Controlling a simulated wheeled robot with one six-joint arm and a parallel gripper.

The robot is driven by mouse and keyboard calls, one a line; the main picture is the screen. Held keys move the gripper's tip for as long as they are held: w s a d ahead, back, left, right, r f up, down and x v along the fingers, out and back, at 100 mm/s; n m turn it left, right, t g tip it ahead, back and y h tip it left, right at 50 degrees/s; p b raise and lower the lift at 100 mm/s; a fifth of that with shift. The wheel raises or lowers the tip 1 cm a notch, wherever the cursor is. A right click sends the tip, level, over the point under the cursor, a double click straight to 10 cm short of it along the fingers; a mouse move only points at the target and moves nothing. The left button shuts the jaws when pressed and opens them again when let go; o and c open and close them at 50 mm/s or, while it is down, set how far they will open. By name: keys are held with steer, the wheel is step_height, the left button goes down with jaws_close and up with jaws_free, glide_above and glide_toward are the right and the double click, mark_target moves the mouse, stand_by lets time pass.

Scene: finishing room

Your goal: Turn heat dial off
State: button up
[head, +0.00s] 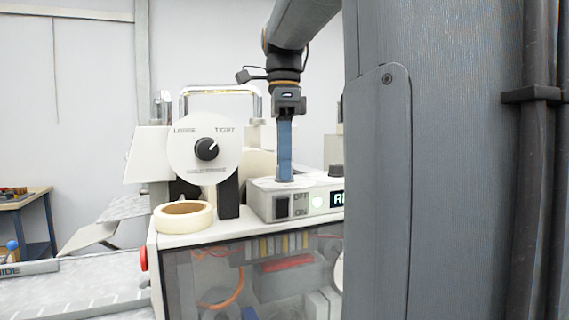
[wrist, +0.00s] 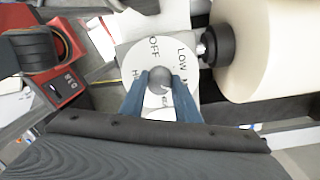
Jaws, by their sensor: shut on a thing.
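The heat dial (wrist: 159,79) is a round dark grey knob on a white disc printed OFF, LOW and other, partly covered words. In the wrist view my gripper (wrist: 160,88) has its two blue fingers on either side of the knob, shut on it. I cannot clearly tell which word the knob points to. In the head view my gripper (head: 285,178) reaches straight down to the top of a white control box (head: 264,208). The dial itself is hidden there behind the fingers.
A tension dial (head: 207,149) marked LOOSE and TIGHT stands to the left. A tape roll (head: 184,217) lies on the machine's edge. The control box front has an OFF/ON rocker switch (head: 282,206). A large cream roll (wrist: 272,48) is close on the right in the wrist view.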

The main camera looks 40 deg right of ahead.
steer(key=n+p, duration=0.4)
steer(key=n, duration=0.1)
steer(key=shift+s+r+n, duration=0.1)
steer(key=shift+n, duration=0.3)
steer(key=n+p, duration=0.3)
steer(key=n, duration=0.3)
steer(key=n+p, duration=0.3)
steer(key=n, duration=0.3)
steer(key=shift+s+n+h+p, duration=0.1)
steer(key=shift+n+h+p, duration=0.2)
steer(key=shift+p, duration=0.05)
steer(key=n+p, duration=0.1)
steer(key=n, duration=0.4)
steer(key=shift+n, duration=0.4)
steer(key=o, duration=1.1)
steer(key=shift+c, duration=0.2)
